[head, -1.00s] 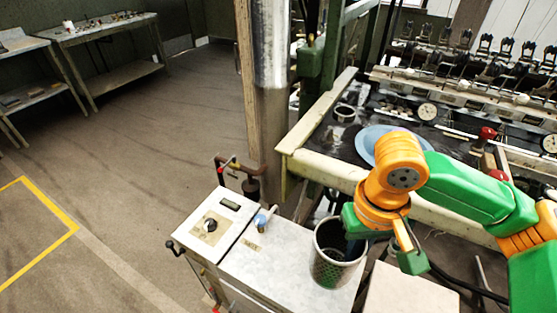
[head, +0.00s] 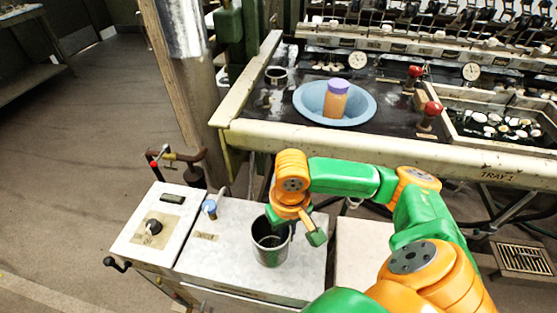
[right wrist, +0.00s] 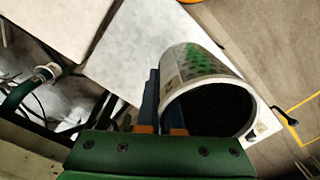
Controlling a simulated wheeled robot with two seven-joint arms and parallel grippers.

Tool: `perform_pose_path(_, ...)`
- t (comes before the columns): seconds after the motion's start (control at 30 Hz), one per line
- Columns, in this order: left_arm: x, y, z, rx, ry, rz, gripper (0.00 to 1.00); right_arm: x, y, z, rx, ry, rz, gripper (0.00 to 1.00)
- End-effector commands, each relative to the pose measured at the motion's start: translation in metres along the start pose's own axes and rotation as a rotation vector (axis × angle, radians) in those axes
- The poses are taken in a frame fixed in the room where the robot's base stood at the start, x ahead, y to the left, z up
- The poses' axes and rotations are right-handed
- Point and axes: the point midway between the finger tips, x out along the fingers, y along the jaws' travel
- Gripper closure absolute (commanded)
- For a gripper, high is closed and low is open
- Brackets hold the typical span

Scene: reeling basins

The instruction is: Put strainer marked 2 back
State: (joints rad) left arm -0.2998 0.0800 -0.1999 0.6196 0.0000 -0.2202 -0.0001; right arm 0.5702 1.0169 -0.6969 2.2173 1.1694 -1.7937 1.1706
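The strainer (head: 268,254) is a grey perforated cylinder, open at the top, upright over the pale cabinet top (head: 232,262). I cannot tell whether its base touches the top, and no number is readable on it. My right gripper (head: 292,231) is at the right side of its rim. In the right wrist view the blue fingers (right wrist: 160,95) are close together at the edge of the strainer (right wrist: 195,65), seemingly with its wall between them. Green shows on its side there, and its inside is dark. My left gripper is out of view.
A light blue basin (head: 308,100) with an orange, purple-capped bottle (head: 336,100) sits on the dark bench behind a pale rail (head: 350,143). A control box with a dial (head: 154,226) and a blue-topped knob (head: 209,208) are left of the strainer. A post stands behind.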

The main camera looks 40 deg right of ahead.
Motion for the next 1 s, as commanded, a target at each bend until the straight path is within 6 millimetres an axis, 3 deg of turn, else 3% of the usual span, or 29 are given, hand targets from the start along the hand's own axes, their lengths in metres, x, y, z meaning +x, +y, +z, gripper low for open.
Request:
perform_pose_path(0.03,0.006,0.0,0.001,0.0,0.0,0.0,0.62,0.01,0.006,-0.015,0.009,0.0,0.001,1.0)
perform_pose_path(0.13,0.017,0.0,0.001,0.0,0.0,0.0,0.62,0.038,0.014,-0.034,0.005,-0.003,0.0,1.0)
perform_pose_path(0.3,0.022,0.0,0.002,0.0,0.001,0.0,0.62,0.059,0.022,-0.054,0.0,-0.001,-0.001,1.0)
perform_pose_path(0.57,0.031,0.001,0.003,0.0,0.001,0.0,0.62,0.096,0.025,-0.059,-0.004,-0.002,0.001,1.0)
perform_pose_path(0.87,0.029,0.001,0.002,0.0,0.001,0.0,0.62,0.097,0.025,-0.059,-0.003,-0.001,0.0,1.0)
perform_pose_path(0.9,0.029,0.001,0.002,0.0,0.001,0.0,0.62,0.097,0.025,-0.059,-0.003,0.0,0.0,0.86)
perform_pose_path(0.97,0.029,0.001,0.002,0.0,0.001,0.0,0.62,0.097,0.025,-0.059,-0.003,-0.001,0.0,0.7)
perform_pose_path(1.0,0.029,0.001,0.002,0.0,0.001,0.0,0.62,0.097,0.025,-0.059,-0.003,-0.001,0.0,0.67)
